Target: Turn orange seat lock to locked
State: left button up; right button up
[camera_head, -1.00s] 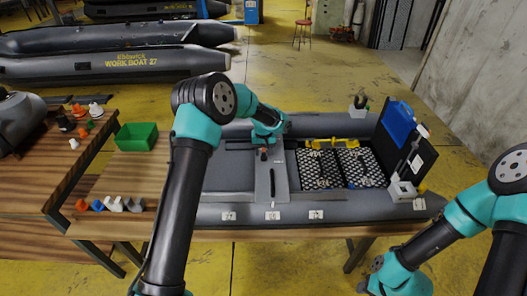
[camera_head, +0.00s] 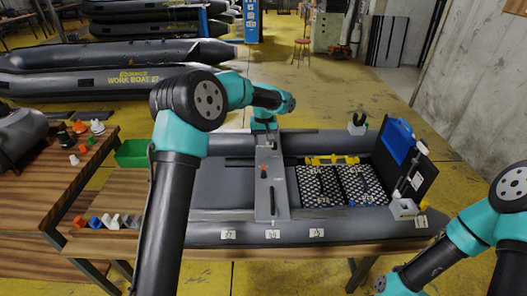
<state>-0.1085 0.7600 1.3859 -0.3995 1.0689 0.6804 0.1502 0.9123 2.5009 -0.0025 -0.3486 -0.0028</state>
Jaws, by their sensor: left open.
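The orange seat lock (camera_head: 263,169) is a small orange-red knob on the grey seat (camera_head: 265,205) that crosses the inflatable boat (camera_head: 350,232). It is too small to tell which way it is turned. A thin dark bar lies on the seat nearer to me. My left gripper (camera_head: 264,129) is above and beyond the knob, apart from it in the picture. It is open with nothing seen in it; its fingers are small and hard to make out. My right arm is at the lower right, and its gripper is outside the picture.
Black-and-white patterned panels (camera_head: 335,184), a yellow fitting (camera_head: 331,159) and a blue item (camera_head: 398,142) are in the boat's right part.

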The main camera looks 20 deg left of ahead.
pick_arm(q)
notch_tip(320, 180, up, 3)
jog(key=shift+f, duration=0.15)
jog(key=shift+f, duration=0.1)
dwell(0.3)
